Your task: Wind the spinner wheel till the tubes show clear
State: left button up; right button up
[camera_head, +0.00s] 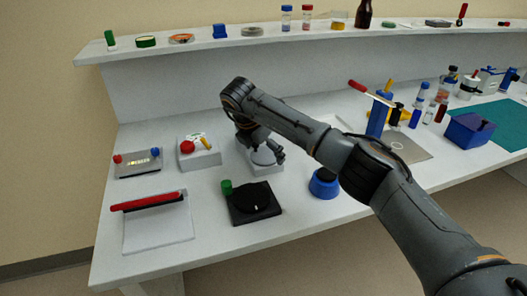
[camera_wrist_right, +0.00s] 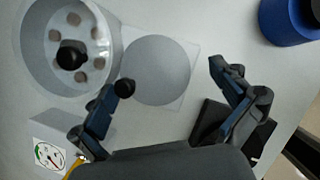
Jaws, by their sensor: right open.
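The spinner shows in the right wrist view as a round grey bowl (camera_wrist_right: 107,45). Inside it is a wheel with several brownish round tube spots around a black central knob (camera_wrist_right: 71,55). In the head view the spinner (camera_head: 266,170) is a white-grey unit, partly hidden by my right gripper (camera_head: 268,148). In the wrist view my right gripper (camera_wrist_right: 170,77) is open and empty, its fingers apart, to the right of the knob. A grey disc on a pale square (camera_wrist_right: 160,68) shows between the fingers. My left gripper is out of view.
A white box with a red knob (camera_head: 199,152) stands left of the spinner. A black block with a green knob (camera_head: 253,203) is in front. A blue round base (camera_head: 324,184) stands to the right. A gauge (camera_wrist_right: 50,155) shows below the bowl in the wrist view.

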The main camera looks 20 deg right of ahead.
jog(key=shift+w+a+r, duration=0.1)
jog(key=shift+w+a, duration=0.05)
jog(key=shift+a, duration=0.1)
jog(key=shift+a+r, duration=0.1)
jog(key=shift+r, duration=0.1)
jog(key=v, duration=1.1)
jog(key=shift+r, duration=0.2)
